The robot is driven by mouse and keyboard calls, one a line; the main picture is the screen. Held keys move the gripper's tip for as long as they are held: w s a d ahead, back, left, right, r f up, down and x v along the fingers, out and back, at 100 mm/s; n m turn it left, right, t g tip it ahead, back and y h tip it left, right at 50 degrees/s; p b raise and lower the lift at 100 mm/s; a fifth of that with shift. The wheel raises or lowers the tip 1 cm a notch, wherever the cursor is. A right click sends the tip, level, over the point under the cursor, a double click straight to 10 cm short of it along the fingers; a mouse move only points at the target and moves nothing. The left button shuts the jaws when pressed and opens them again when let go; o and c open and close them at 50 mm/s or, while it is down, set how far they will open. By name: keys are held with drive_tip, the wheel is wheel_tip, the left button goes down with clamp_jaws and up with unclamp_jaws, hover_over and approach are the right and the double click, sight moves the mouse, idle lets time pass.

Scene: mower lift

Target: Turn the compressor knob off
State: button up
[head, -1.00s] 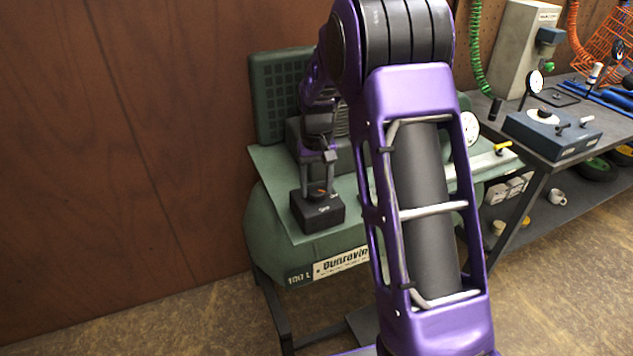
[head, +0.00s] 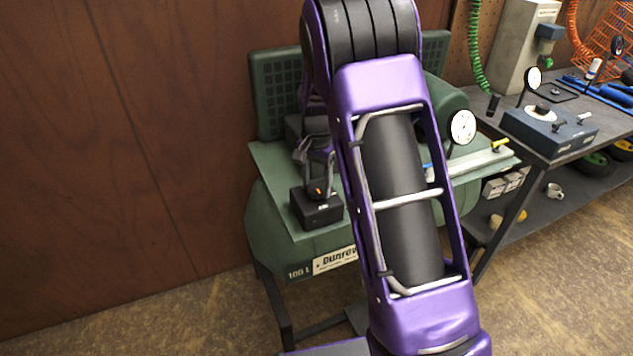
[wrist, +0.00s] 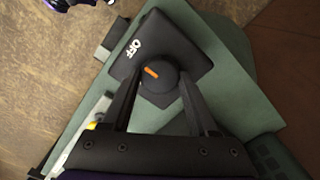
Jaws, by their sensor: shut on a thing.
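The compressor's black switch box (head: 312,212) sits on the green compressor (head: 268,222). In the wrist view the box (wrist: 183,38) carries a white OFF label (wrist: 132,48) and a round black knob (wrist: 157,82) with an orange mark (wrist: 153,71). The OFF label is up and left of the knob; the mark lies slanted on the knob's near-top, and I cannot tell exactly which way it points. My gripper (wrist: 158,88) has one finger on each side of the knob and is shut on it. In the head view my gripper (head: 319,186) stands above the box, partly hidden by my arm.
A round white gauge (head: 462,127) and a yellow-handled valve (head: 499,145) stand right of my arm. A workbench (head: 556,165) with tools is farther right. A brown wooden wall (head: 120,140) stands behind and left. Open floor (head: 190,320) lies in front.

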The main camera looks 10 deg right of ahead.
sight(316, 187)
drive_tip(key=shift+m, duration=0.3)
drive_tip(key=o, duration=1.4)
drive_tip(key=shift+c, duration=0.2)
wheel_tip(316, 187, up, 18)
drive_tip(key=p, duration=0.1)
drive_tip(key=shift+f+p, duration=0.25)
drive_tip(key=shift+p, duration=0.05)
